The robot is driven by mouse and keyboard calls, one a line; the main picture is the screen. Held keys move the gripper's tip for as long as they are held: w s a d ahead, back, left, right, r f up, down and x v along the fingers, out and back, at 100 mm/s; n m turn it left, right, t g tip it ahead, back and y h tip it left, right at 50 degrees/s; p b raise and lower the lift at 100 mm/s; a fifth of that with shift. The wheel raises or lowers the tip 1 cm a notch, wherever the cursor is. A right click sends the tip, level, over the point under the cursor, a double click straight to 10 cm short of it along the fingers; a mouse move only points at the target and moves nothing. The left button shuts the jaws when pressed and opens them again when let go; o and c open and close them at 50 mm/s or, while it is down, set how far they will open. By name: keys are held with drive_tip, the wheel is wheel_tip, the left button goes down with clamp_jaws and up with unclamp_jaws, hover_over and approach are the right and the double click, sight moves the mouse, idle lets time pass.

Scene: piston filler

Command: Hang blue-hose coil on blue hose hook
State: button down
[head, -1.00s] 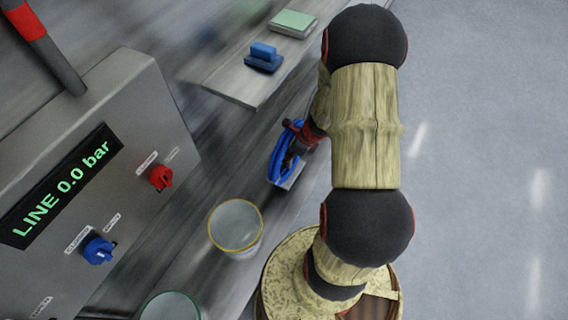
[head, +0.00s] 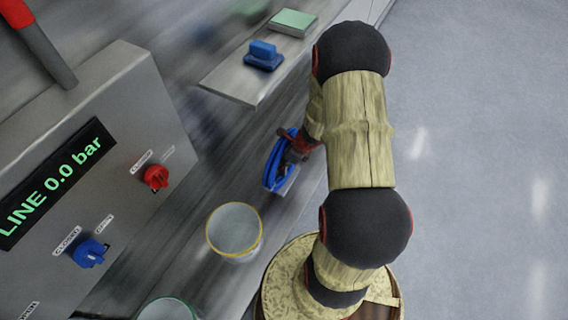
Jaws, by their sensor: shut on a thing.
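The blue-hose coil (head: 274,163) shows in the head view near the middle, beside the side face of the grey machine. My gripper (head: 291,150) is shut on the coil at its right side. My arm covers part of the gripper's right side, and the fingertips are small and hard to make out. The blue hose hook cannot be made out in this view. A small light-coloured plate shows just below the coil; I cannot tell what it belongs to.
A shelf (head: 232,84) above the coil bears a blue block-like item (head: 263,56) and a green pad (head: 293,22). A yellow-rimmed container (head: 234,231) stands below the coil. A control panel (head: 110,85) with red and blue knobs is at left. Open floor lies at right.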

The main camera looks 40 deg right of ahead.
drive_tip(key=c, duration=1.7)
unclamp_jaws()
drive_tip(key=shift+c, duration=0.2)
drive_tip(key=shift+f, duration=0.1)
drive_tip(key=a+p+v, duration=0.1)
drive_tip(key=p+v, duration=0.2)
drive_tip(key=v, duration=0.4)
drive_tip(key=shift+d+r+p, duration=0.4)
drive_tip(key=shift+d+r, duration=0.1)
